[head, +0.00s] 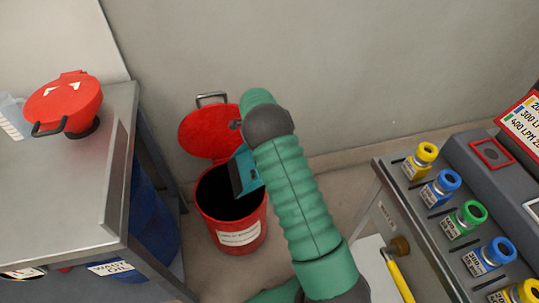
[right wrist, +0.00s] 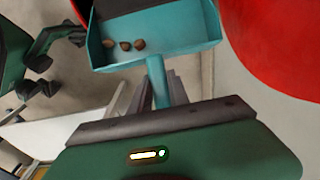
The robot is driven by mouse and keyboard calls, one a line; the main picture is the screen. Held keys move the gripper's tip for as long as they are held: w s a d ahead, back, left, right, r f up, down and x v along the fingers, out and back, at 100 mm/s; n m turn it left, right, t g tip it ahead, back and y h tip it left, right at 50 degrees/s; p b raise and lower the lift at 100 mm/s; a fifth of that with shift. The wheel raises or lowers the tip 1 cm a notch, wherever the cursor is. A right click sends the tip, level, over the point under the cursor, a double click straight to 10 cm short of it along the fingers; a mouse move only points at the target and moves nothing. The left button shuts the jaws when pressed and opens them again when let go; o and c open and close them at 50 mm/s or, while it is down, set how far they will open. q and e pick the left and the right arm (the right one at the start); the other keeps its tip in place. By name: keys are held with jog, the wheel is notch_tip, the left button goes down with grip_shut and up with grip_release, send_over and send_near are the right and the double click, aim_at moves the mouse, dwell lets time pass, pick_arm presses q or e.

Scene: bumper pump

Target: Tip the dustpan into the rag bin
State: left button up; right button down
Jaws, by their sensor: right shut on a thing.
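The teal dustpan (head: 244,172) is tilted over the mouth of the red rag bin (head: 240,236), with its dark edge toward the opening. In the right wrist view the dustpan (right wrist: 150,45) holds three small brown lumps (right wrist: 124,44) near its left side. My right gripper (right wrist: 165,108) is shut on the dustpan handle (right wrist: 157,82); in the head view my arm hides it. The bin's lid (head: 208,132) stands open at the back, and its inside is dark.
A grey metal bench (head: 70,165) stands on the left, carrying a red lidded can (head: 66,104). A blue drum (head: 152,220) is under it. The wall is close behind the bin.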

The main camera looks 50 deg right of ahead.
jog(key=shift+w+a+r+g+h, duration=0.3)
jog(key=shift+w+a+r+h, duration=0.15)
jog(key=shift+a+h, duration=0.15)
jog(key=shift+w+a+r+g+h, duration=0.35)
jog(key=shift+a+r+h, duration=0.15)
jog(key=shift+a, duration=0.1)
jog(key=shift+w+a+r+g+h+p, duration=0.2)
jog(key=shift+w+a+h+p, duration=0.1)
jog(key=shift+a+p, duration=0.1)
jog(key=shift+w+a+r+g+h+p, duration=0.1)
jog(key=shift+w+a+r+h+p, duration=0.1)
jog(key=shift+a+h+p, duration=0.15)
jog(key=shift+w+a+r+g+h+b, duration=0.25)
jog(key=shift+w+a+h+b, duration=0.2)
jog(key=shift+a, duration=0.3)
jog(key=shift+w+a+r+g+h+b, duration=0.15)
jog(key=shift+w+a+g+h+b, duration=0.2)
jog(key=shift+a+h, duration=0.35)
jog(key=shift+w+a+r+g+h+b, duration=0.2)
jog(key=shift+w+a+g+h+b, duration=0.25)
jog(key=shift+a, duration=0.35)
